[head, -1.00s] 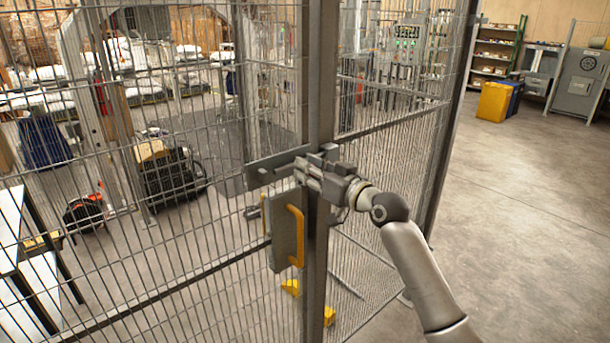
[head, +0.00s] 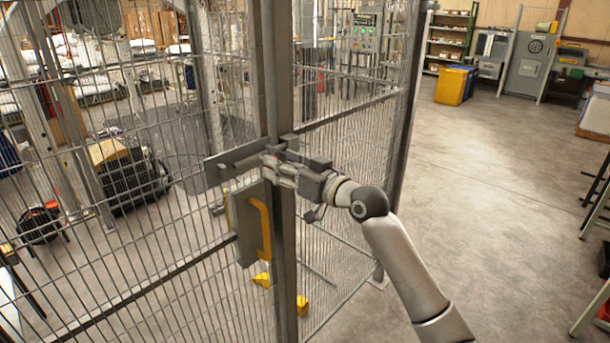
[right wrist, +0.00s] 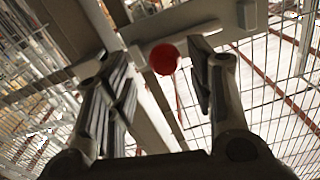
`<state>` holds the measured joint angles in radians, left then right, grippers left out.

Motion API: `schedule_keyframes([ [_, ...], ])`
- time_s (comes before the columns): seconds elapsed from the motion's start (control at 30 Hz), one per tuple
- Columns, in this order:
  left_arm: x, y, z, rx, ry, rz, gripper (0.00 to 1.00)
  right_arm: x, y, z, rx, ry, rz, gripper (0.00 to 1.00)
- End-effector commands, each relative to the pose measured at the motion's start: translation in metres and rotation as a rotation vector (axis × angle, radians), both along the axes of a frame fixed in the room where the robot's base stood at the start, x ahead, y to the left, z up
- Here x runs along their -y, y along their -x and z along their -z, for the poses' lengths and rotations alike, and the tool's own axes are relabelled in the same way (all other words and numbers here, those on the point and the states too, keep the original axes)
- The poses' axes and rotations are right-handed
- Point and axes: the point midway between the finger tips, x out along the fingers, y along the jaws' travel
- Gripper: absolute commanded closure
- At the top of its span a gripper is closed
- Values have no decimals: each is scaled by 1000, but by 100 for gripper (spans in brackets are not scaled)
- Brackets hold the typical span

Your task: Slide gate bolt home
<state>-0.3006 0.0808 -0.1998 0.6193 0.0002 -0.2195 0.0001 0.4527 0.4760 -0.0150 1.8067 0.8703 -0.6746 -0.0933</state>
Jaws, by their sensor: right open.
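The gate bolt (head: 218,172) is a grey bar on a plate, lying across the mesh gate beside the upright post (head: 283,250). In the right wrist view its grey metal bar (right wrist: 195,20) crosses the top, with a round red knob (right wrist: 163,59) in front. My right gripper (head: 270,165) is at the right end of the bolt, by the post. In the right wrist view its fingers (right wrist: 160,85) are open, one on each side of the knob, with a gap visible on both sides. The gripper hides much of the bolt's right end in the head view. My left gripper is not in view.
A yellow handle (head: 260,228) on a grey box sits just below the bolt. Mesh fence panels (head: 345,150) run back to the right of the post. Open concrete floor (head: 480,180) lies to the right, with a yellow bin (head: 453,86) far back.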

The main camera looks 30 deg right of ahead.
Motion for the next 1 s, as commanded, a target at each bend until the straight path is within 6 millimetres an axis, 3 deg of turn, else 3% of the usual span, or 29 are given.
schedule_keyframes([
  [0.2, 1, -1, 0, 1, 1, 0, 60, 16, 41, 2, -2, 4, 2, 50],
  [0.4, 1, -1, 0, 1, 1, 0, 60, 25, 66, 1, -2, 2, 2, 50],
  [0.6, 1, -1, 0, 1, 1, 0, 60, 29, 76, 0, -1, 0, 2, 50],
  [1.0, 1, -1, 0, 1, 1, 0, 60, 29, 77, 0, 0, 0, 1, 50],
])
